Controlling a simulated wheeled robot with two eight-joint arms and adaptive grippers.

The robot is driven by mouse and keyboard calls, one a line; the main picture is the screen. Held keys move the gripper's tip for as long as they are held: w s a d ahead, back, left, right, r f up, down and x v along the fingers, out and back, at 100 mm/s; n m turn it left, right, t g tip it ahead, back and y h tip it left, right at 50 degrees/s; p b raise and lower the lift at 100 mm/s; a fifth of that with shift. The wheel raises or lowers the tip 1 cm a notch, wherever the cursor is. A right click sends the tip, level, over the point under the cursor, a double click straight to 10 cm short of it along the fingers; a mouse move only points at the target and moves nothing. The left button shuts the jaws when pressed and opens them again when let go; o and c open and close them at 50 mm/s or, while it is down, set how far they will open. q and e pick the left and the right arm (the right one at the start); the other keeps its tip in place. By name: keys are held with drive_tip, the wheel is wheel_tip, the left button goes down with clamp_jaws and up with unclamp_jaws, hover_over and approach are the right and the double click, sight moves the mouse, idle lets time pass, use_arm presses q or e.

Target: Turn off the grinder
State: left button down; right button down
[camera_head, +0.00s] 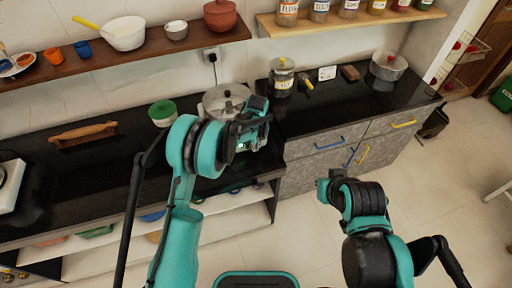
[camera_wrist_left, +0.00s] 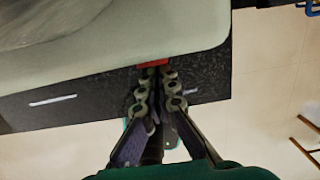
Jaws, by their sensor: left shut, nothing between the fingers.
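The grinder (camera_head: 226,98), with a round metal top, stands on the black counter, partly hidden behind my left gripper (camera_head: 258,112). In the left wrist view the pale body of the grinder (camera_wrist_left: 150,35) fills the upper left, with a small red switch (camera_wrist_left: 152,64) at its lower edge. My left gripper (camera_wrist_left: 154,80) is shut and empty, its fingertips right at the red switch. I cannot tell whether they touch it. The switch does not show in the head view. My right gripper (camera_head: 328,186) is over the floor, away from the counter; its fingers are too unclear to judge.
A green-lidded container (camera_head: 162,112) and a wooden rolling pin (camera_head: 84,134) lie left of the grinder. A labelled jar (camera_head: 282,78) and a lidded pot (camera_head: 386,66) stand to the right. Shelves with bowls and jars hang above. The floor at right is mostly free.

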use_arm(q)
drive_tip(key=shift+f+t+b, duration=0.2)
drive_tip(key=shift+t+b, duration=0.1)
drive_tip(key=shift+b, duration=0.05)
drive_tip(key=shift+w+a, duration=0.1)
drive_tip(key=shift+w, duration=0.1)
drive_tip(key=shift+r, duration=0.25)
drive_tip(key=shift+r+p, duration=0.3)
drive_tip(key=shift+r, duration=0.35)
drive_tip(key=shift+s, duration=0.1)
